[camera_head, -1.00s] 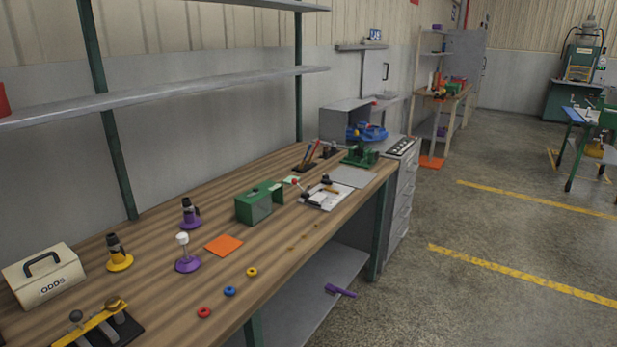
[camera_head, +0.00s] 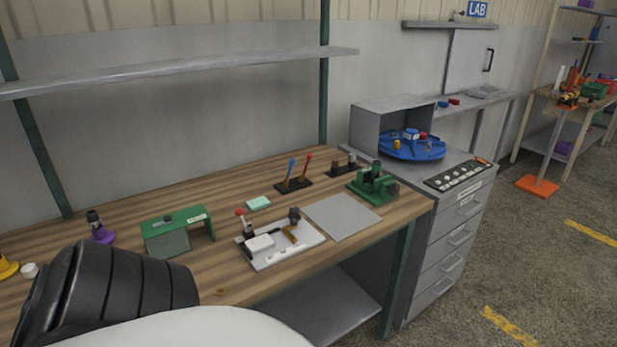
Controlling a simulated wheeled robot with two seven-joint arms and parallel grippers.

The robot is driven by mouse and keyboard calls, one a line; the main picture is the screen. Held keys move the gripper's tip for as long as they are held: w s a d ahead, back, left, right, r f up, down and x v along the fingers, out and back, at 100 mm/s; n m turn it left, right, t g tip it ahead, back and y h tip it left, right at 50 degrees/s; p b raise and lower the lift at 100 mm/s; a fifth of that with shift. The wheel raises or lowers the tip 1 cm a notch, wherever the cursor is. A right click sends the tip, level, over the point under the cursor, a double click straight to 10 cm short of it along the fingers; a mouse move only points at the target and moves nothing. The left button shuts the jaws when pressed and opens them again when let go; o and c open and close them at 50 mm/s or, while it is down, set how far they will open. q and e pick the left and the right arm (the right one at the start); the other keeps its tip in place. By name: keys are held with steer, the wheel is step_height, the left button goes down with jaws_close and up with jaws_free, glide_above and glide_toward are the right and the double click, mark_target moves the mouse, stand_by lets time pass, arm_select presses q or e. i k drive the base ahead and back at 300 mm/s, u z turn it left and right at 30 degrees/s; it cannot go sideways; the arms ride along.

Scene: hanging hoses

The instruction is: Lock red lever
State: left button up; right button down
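A red lever (camera_head: 304,170) and a blue lever (camera_head: 290,172) stand side by side on a small black base (camera_head: 294,187) near the back of the wooden bench. Both tilt slightly and their lower parts are dark. Whether the red lever is locked is too small to tell. Neither gripper shows. Part of my own arm, black and ribbed with a white shell, fills the lower left and hides some of the bench front.
The white board (camera_head: 268,262) carries small fittings. A green housing (camera_head: 178,230) is to its left, a grey plate (camera_head: 341,217) and green clamp (camera_head: 372,185) to its right. A drawer cabinet (camera_head: 432,250) with a blue turntable (camera_head: 412,148) adjoins the bench. Open floor lies right.

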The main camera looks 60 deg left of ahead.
mark_target(239, 212)
steer(key=i, duration=0.95)
steer(key=u, duration=3.65)
